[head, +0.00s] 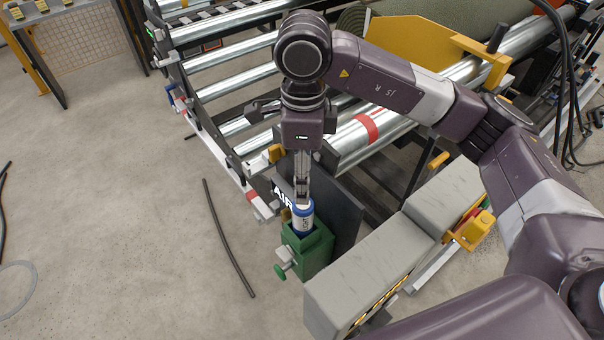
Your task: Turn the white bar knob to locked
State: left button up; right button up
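My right gripper (303,198) points down at the top of a blue-and-white cylinder (305,222), which stands in the open top of a green box (309,256). The fingers look close together and seem to meet the cylinder's top. Whether they are closed on it is unclear. A pale green knob-like part (283,270) sticks out from the left side of the green box. I cannot pick out a white bar knob for certain; the gripper and arm may hide it. My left gripper is not in view.
A dark panel lettered "AIR" (345,215) stands just behind the green box. Grey blocks (365,265) lie to its right. A roller conveyor (235,90) with a red-and-white rail is behind. A dark rod (229,240) lies on the open floor at left.

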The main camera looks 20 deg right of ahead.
aim_at(286, 254)
jog(key=k+j, duration=0.2)
jog(key=k, duration=0.3)
jog(key=k+j, duration=0.2)
jog(key=k, duration=0.25)
jog(key=k+j, duration=0.2)
jog(key=k, duration=0.3)
